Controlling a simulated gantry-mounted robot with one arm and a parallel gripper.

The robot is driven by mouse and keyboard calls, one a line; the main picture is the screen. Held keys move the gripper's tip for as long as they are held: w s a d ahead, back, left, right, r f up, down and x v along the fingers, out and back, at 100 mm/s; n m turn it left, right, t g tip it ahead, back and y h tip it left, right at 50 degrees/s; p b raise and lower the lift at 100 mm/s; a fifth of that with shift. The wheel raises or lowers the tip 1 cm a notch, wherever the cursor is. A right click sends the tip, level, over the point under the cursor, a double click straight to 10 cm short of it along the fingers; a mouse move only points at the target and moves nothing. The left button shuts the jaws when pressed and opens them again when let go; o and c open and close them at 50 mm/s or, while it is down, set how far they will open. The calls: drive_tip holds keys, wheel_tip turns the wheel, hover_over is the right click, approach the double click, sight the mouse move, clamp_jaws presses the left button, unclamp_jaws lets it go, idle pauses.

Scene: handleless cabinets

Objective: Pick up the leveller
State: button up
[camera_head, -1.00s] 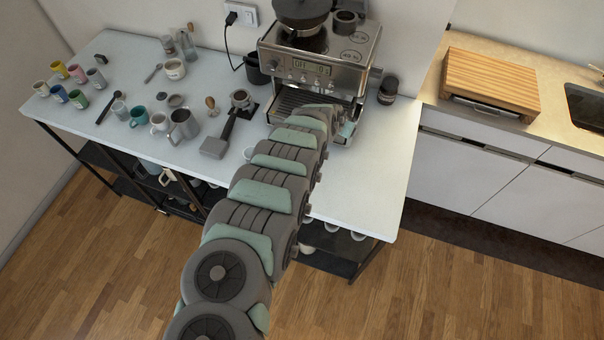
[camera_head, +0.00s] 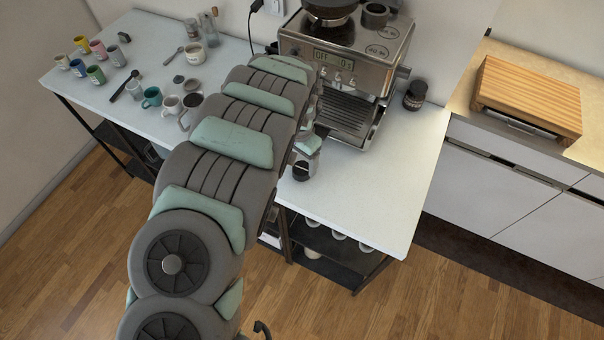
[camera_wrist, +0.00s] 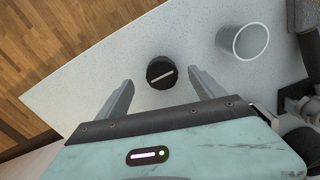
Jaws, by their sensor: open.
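The leveller (camera_wrist: 161,73), a round black disc with a light bar across its top, sits on the white table in the wrist view. My gripper (camera_wrist: 160,78) is open, with one grey finger on each side of the leveller in that picture. I cannot tell how far above the table the fingers are, and no contact shows. In the head view my gripper (camera_head: 308,148) is partly hidden by my arm, near the table's front edge. A small dark round thing beside it seems to be the leveller (camera_head: 301,171).
A pale cup (camera_wrist: 243,41) stands right of the leveller in the wrist view. The coffee machine (camera_head: 345,60) is behind my gripper, with a dark jar (camera_head: 415,95) to its right. Several mugs stand at the table's left. The front right of the table (camera_head: 385,190) is clear.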

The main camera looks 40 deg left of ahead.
sight(302, 168)
drive_tip(key=shift+w+f, duration=0.2)
drive_tip(key=shift+f, duration=0.55)
drive_tip(key=shift+w+f, duration=0.2)
drive_tip(key=shift+f, duration=0.5)
drive_tip(key=shift+w+f, duration=0.2)
drive_tip(key=shift+f, duration=0.55)
drive_tip(key=shift+s+f, duration=0.1)
drive_tip(key=shift+f, duration=0.8)
drive_tip(key=shift+a, duration=0.1)
clamp_jaws()
drive_tip(key=shift+r, duration=0.2)
